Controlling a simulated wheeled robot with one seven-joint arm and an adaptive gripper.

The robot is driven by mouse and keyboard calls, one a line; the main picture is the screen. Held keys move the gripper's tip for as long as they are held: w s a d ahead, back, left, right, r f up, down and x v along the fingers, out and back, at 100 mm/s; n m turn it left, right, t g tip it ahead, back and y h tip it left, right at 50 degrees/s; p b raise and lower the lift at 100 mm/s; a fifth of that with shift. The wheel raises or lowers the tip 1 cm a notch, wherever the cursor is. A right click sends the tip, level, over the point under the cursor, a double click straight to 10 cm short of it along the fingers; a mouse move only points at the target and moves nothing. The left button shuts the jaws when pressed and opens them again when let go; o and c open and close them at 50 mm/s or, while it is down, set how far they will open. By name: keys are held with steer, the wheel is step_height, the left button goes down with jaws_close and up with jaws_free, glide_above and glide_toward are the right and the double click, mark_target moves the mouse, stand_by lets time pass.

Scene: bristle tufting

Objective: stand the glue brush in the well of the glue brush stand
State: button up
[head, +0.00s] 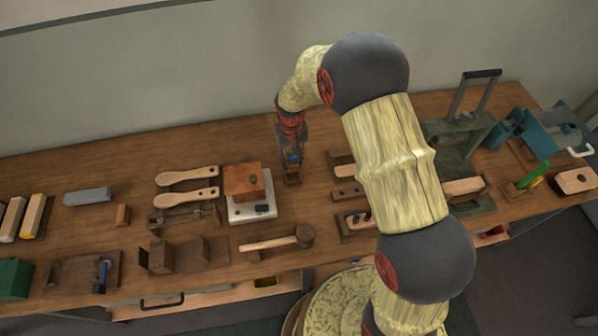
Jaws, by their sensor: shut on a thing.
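My gripper (291,160) points down over the back middle of the table, seen only from the head view. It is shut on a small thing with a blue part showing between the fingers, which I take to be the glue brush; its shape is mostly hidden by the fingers. A small brown wooden block (292,179) is directly below the fingers and looks like the glue brush stand. Its well cannot be made out. I cannot tell whether the held thing touches the block or is inside it.
Left of the gripper, a reddish-brown block (243,182) sits on a white scale-like base (252,211). Two wooden paddles (187,186) lie further left. A mallet (283,241) lies in front. Wooden fixtures (346,190) stand close right, partly behind my arm. Bare table lies behind and left of the gripper.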

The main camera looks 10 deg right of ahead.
mark_target(294, 180)
steer(key=shift+f+b, duration=1.35)
steer(key=shift+f, duration=0.6)
steer(key=shift+f+b, duration=1.05)
steer(key=shift+f, duration=1.2)
steer(key=shift+f, duration=0.1)
steer(key=shift+s+f, duration=0.4)
steer(key=shift+f, duration=0.05)
steer(key=o, duration=1.1)
steer(key=shift+f, duration=0.15)
steer(key=shift+o, duration=0.4)
